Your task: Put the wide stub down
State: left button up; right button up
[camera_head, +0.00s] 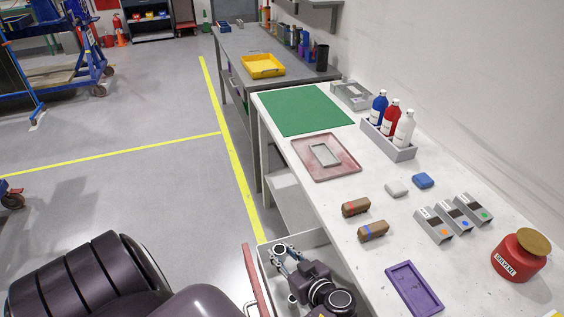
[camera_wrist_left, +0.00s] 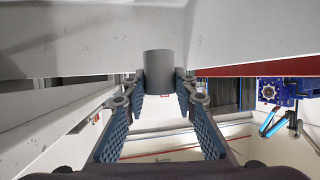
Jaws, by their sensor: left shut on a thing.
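The wide stub is a plain grey cylinder (camera_wrist_left: 159,62) between the fingertips of my left gripper (camera_wrist_left: 158,88) in the left wrist view. In the head view my left gripper (camera_head: 281,254) is low at the bench's near left side, over the open drawer (camera_head: 262,257). Its fingers are shut on the stub, whose round end (camera_head: 279,249) shows small between the tips. Whether the stub touches the drawer is hard to tell. My right gripper is not in view.
A small pale round piece (camera_head: 292,299) shows in the drawer beside my left wrist. On the white bench are a purple tray (camera_head: 413,287), brown blocks (camera_head: 355,207), a pink tray (camera_head: 309,164), a green mat (camera_head: 303,109) and a red solvent jar (camera_head: 516,259).

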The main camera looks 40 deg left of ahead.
pick_arm(q)
notch_tip(320, 180, down, 4)
jog(key=shift+f+b, duration=0.1)
jog(key=shift+b, duration=0.85)
notch_tip(320, 180, down, 4)
jog(key=b, duration=0.3)
jog(key=shift+f, duration=0.25)
jog(key=shift+r, duration=0.1)
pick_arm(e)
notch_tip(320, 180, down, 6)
pick_arm(q)
jog(key=o, duration=1.2)
jog(key=shift+c, duration=0.2)
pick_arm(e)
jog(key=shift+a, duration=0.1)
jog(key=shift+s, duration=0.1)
